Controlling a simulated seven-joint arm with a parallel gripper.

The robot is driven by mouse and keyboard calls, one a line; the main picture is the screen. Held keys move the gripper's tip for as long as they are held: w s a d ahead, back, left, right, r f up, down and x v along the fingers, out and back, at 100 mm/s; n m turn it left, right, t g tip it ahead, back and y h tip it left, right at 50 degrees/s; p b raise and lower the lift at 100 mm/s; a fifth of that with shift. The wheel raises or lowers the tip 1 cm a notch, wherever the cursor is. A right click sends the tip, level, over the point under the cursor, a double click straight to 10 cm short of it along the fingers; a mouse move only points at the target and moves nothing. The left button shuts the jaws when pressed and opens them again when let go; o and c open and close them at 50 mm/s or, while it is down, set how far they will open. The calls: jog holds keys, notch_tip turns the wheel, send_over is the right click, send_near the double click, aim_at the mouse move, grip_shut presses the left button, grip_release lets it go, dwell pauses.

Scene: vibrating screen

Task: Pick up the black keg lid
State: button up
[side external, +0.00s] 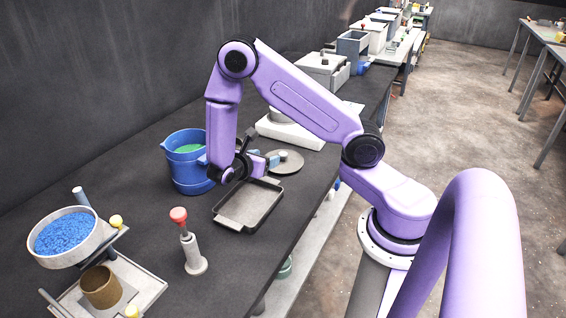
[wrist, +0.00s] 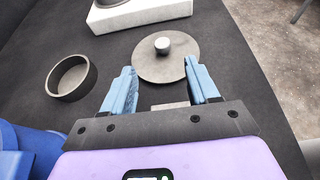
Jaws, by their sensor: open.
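The keg lid (wrist: 150,66) is a flat round disc that looks grey-brown rather than black, with a small pale knob (wrist: 162,45) on top. It lies on the dark table; in the side view the lid (side external: 290,165) is partly hidden by my fingers. My gripper (wrist: 159,66) is open and empty, with its blue fingers apart at the near edge of the lid. The knob is beyond the fingertips, roughly in line with the gap. In the side view my gripper (side external: 272,160) points right towards the lid. I cannot tell whether the fingers touch it.
A shallow metal tray (side external: 237,222) lies just in front of my gripper. A blue bucket (side external: 188,174) stands to its left. An open round dish (wrist: 52,86) lies left of the lid, and a white block (wrist: 120,18) behind it. A red-topped tool (side external: 190,245) stands nearer.

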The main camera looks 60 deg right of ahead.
aim_at(283, 154)
jog(key=x, duration=0.7)
jog(key=shift+d+f, duration=0.15)
jog(key=shift+f+x, duration=0.15)
jog(key=shift+x, duration=1.15)
jog(key=shift+f+x, duration=0.15)
jog(key=shift+x, duration=1.15)
jog(key=shift+s, duration=0.15)
jog(key=c, duration=1.1)
jog(key=shift+o, duration=0.2)
jog(key=shift+r, duration=0.15)
